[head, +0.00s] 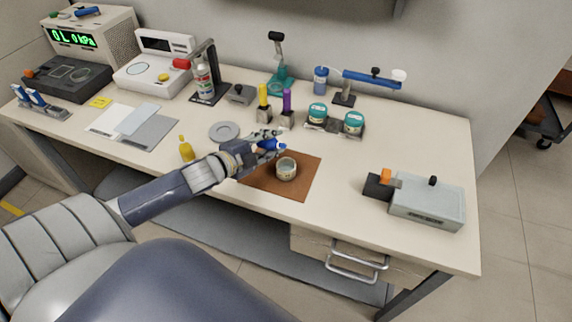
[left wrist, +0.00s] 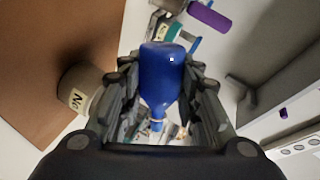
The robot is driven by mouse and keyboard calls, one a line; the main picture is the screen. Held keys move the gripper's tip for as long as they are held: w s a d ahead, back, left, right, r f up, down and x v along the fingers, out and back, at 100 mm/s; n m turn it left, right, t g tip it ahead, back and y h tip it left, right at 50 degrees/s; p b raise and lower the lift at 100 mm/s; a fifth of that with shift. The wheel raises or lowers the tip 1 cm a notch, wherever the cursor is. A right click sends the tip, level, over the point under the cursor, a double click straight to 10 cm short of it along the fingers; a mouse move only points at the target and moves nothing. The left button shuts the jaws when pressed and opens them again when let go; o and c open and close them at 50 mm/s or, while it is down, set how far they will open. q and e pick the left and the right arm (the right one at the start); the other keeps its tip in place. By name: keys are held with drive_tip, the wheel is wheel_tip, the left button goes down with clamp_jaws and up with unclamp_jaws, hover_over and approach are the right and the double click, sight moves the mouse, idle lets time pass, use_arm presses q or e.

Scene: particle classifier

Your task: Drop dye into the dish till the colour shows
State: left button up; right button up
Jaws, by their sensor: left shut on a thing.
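My left gripper (head: 266,143) is shut on a small blue bottle (head: 272,146) and holds it above the table, by the back left of the brown mat. In the left wrist view the blue bottle (left wrist: 162,75) sits between the two fingers. The dish (head: 287,169), a small pale cup with a label, stands on the brown mat (head: 305,185), just right of and nearer than the gripper. It also shows at the left in the left wrist view (left wrist: 82,88). I cannot see clearly what is in the dish. My right gripper is not in view.
A yellow bottle (head: 186,150) stands left of my gripper, near a grey round plate (head: 224,131). Behind are yellow (head: 263,97) and purple (head: 287,101) upright things and teal-lidded jars (head: 354,122). A grey box device (head: 427,202) stands at the right. The table between mat and device is clear.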

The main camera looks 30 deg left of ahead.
use_arm(q)
drive_tip(key=shift+f+m+b, duration=0.1)
drive_tip(key=shift+m+b, duration=0.2)
drive_tip(key=shift+b, duration=0.05)
idle(0.6)
drive_tip(key=shift+a+r+m+y+p, duration=0.1)
drive_tip(key=shift+r+m+y+p, duration=0.4)
drive_tip(key=shift+p, duration=0.35)
idle(1.5)
drive_tip(key=shift+f, duration=0.2)
idle(0.4)
